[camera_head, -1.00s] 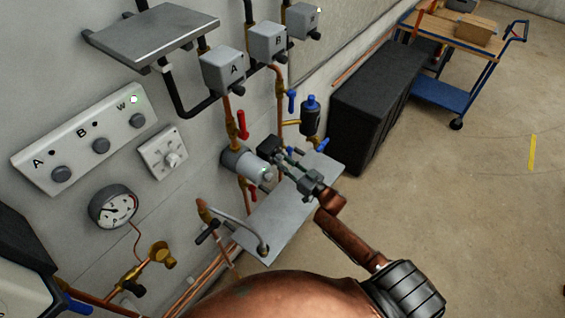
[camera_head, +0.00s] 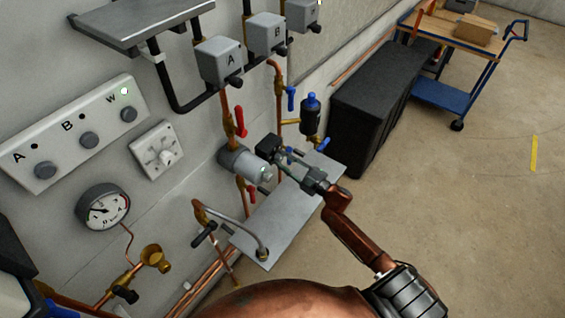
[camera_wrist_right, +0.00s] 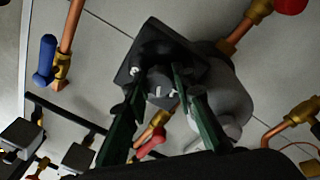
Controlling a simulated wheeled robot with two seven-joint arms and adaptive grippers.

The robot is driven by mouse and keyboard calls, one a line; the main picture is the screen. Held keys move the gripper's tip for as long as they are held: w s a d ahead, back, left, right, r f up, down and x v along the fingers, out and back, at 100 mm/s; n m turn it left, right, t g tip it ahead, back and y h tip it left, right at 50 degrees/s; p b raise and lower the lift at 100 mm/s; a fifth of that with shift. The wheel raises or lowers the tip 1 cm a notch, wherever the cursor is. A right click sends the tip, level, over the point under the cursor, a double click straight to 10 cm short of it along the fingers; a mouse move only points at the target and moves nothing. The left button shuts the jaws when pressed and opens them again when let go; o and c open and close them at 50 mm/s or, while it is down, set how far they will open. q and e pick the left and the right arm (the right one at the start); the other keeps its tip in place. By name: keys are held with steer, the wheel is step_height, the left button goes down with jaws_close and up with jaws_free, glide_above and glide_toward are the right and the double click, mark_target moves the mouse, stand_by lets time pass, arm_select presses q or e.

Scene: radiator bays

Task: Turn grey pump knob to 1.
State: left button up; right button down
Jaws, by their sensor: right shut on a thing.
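The pump (camera_head: 245,163) is a grey cylinder on copper pipes beside the wall, with a dark square box (camera_head: 269,148) on its side. In the right wrist view, the grey knob (camera_wrist_right: 161,88) stands out from the dark box's face (camera_wrist_right: 139,62) and bears a small white mark. My right gripper (camera_head: 284,157) reaches the box from the right. In the right wrist view, its two green-sided fingers (camera_wrist_right: 159,80) are shut on the knob, one on each side. The scale numbers around the knob are too small to read. My left gripper is not in view.
A metal plate (camera_head: 285,217) lies below the pump. Red-handled (camera_head: 240,122) and blue-handled (camera_head: 291,98) valves stand close by. A panel marked A, B, W (camera_head: 80,130), a dial switch (camera_head: 157,150) and a gauge (camera_head: 103,207) are on the wall. Black cabinet (camera_head: 375,100) behind; open floor right.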

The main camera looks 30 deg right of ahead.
steer(key=n+b, duration=0.1)
steer(key=n, duration=0.2)
steer(key=n+y+b, duration=0.1)
steer(key=n+b, duration=0.1)
steer(key=n, duration=0.2)
steer(key=shift+d+g, duration=0.1)
steer(key=shift+g, duration=0.3)
steer(key=shift+n, duration=0.4)
steer(key=c, duration=1.6)
jaws_free()
steer(key=shift+s+d, duration=0.1)
steer(key=shift+s, duration=0.05)
steer(key=v, duration=1.1)
steer(key=shift+s+d, duration=0.2)
steer(key=shift+s, duration=0.05)
steer(key=shift+f, duration=0.1)
